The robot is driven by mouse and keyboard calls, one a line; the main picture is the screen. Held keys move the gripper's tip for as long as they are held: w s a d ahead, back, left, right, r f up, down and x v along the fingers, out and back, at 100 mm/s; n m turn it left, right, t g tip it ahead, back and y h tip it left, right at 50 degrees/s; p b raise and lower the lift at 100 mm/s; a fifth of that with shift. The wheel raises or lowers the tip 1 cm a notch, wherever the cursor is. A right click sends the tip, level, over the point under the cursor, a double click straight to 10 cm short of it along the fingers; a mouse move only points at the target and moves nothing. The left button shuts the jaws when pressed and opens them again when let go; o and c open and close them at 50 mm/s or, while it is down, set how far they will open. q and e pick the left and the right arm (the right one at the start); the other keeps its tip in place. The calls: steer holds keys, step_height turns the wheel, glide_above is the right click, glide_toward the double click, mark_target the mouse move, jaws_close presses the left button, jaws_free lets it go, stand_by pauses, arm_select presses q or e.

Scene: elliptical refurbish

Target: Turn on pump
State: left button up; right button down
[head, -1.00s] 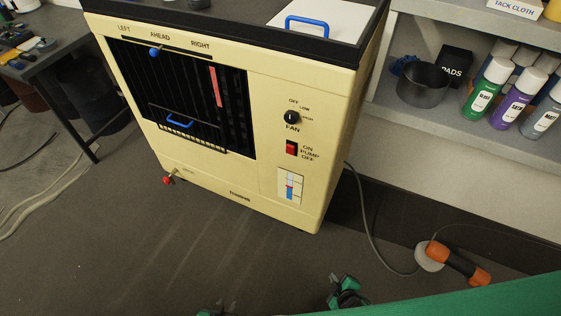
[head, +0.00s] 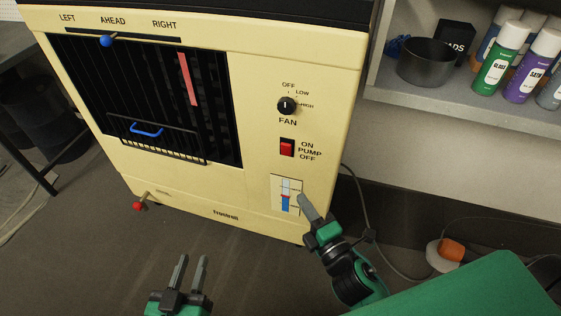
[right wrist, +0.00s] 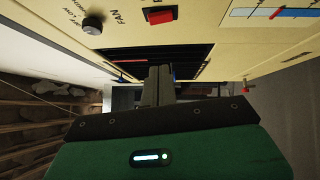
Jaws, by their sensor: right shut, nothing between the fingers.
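The pump switch (head: 287,148) is a red rocker in a dark frame on the front of the cream cooler. Its label reads ON above PUMP and OFF below; I cannot tell which side is pressed. It also shows at the top of the right wrist view (right wrist: 160,17). My right gripper (head: 306,203) is shut and empty, below and a little right of the switch, overlapping the gauge's right edge in the picture. Its fingers (right wrist: 158,82) appear apart from the switch in the wrist view. My left gripper (head: 190,265) is open and empty, low in front of the cooler.
A fan knob (head: 286,105) sits above the switch and a level gauge (head: 286,194) below it. A red-handled valve (head: 139,205) sticks out at lower left. Shelves with spray cans (head: 497,62) stand right. A cable and an orange-and-white tool (head: 447,253) lie on the floor.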

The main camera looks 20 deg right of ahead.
mark_target(281, 146)
arm_select(q)
steer(key=shift+r, duration=0.25)
arm_select(e)
steer(key=shift+r, duration=0.25)
